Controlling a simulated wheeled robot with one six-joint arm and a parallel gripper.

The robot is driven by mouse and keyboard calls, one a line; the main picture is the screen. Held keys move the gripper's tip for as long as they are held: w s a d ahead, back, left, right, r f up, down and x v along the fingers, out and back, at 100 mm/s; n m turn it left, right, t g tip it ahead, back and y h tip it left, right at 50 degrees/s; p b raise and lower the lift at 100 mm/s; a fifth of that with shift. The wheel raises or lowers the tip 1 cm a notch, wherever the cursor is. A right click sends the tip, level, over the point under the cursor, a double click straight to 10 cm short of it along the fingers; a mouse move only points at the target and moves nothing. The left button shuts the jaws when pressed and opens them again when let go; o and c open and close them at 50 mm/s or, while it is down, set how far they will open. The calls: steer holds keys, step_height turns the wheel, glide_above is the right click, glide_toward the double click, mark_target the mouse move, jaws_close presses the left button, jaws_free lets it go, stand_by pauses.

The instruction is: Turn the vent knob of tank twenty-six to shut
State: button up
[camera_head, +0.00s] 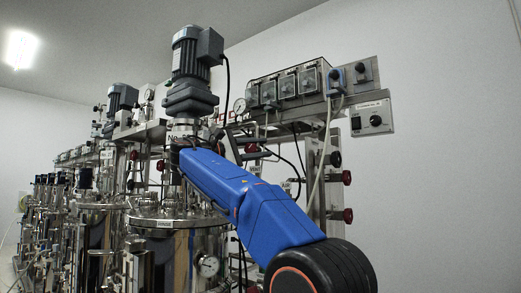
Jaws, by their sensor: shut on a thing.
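The stirred tank (160,222) stands left of centre, with a steel lid and a dark motor (190,68) above it. A label starting "No" on its column is partly covered by my arm, so I cannot read the number. My blue arm crosses in front of the tank from the lower right. My dark gripper (262,154) is small behind the upper arm, its fingers pointing right. It is shut on what seems to be the vent knob, which is too small and covered to make out; its turn position cannot be read.
Red knobs (347,215) sit on valves on the steel panel at right. A control box (371,118) and a row of gauge boxes (287,85) are above. Cables and a hose hang near my gripper. More tanks (55,235) stand at left. The right wall side is clear.

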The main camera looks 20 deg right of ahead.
steer(key=o, duration=1)
steer(key=shift+o, duration=0.2)
steer(key=shift+a, duration=0.1)
steer(key=v, duration=1.7)
steer(key=shift+s+a, duration=0.1)
